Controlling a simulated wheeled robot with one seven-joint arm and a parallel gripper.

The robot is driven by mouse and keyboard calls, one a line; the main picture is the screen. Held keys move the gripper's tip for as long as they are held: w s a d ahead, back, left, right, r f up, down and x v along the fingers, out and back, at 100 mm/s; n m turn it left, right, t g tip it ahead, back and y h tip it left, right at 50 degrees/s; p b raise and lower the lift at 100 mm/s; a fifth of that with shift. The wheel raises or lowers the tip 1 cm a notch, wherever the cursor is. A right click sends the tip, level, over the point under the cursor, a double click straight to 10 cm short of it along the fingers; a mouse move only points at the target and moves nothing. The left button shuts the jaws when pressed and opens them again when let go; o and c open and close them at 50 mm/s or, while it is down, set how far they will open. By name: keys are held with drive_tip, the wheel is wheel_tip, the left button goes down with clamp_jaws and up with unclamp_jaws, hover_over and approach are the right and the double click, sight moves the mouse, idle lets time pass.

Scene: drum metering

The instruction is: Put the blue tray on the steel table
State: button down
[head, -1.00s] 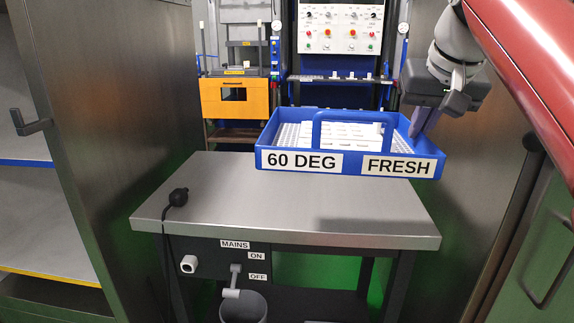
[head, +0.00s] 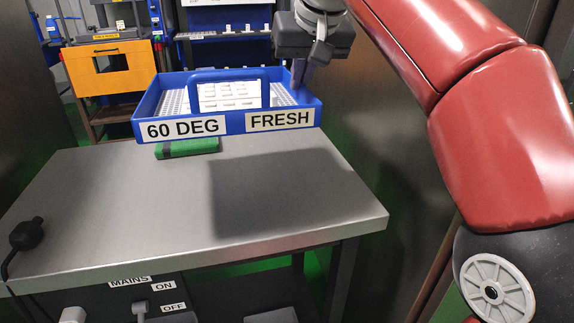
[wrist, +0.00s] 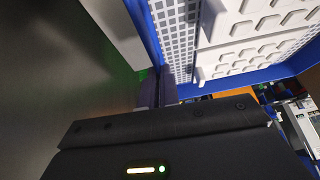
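The blue tray (head: 230,124) has a handle and labels reading "60 DEG" and "FRESH", and holds white parts on a perforated white floor. It hangs level above the steel table (head: 130,215), casting a shadow on the tabletop, so it is clear of the surface. My gripper (head: 300,75) is at the tray's right side, shut on its right wall. In the wrist view the fingers (wrist: 157,88) meet the tray's blue wall (wrist: 185,90); the exact contact is partly hidden.
A green object (head: 187,148) with a dark band lies at the table's back edge, partly below the tray. A black plug (head: 27,234) with a cable is at the left edge. The tabletop's middle and right are clear. A metal wall stands close on the right.

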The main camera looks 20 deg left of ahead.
wheel_tip(320, 180, down, 16)
drive_tip(key=b, duration=0.5)
drive_tip(key=shift+r, duration=0.15)
drive_tip(key=shift+b, duration=0.3)
drive_tip(key=c, duration=1.6)
unclamp_jaws()
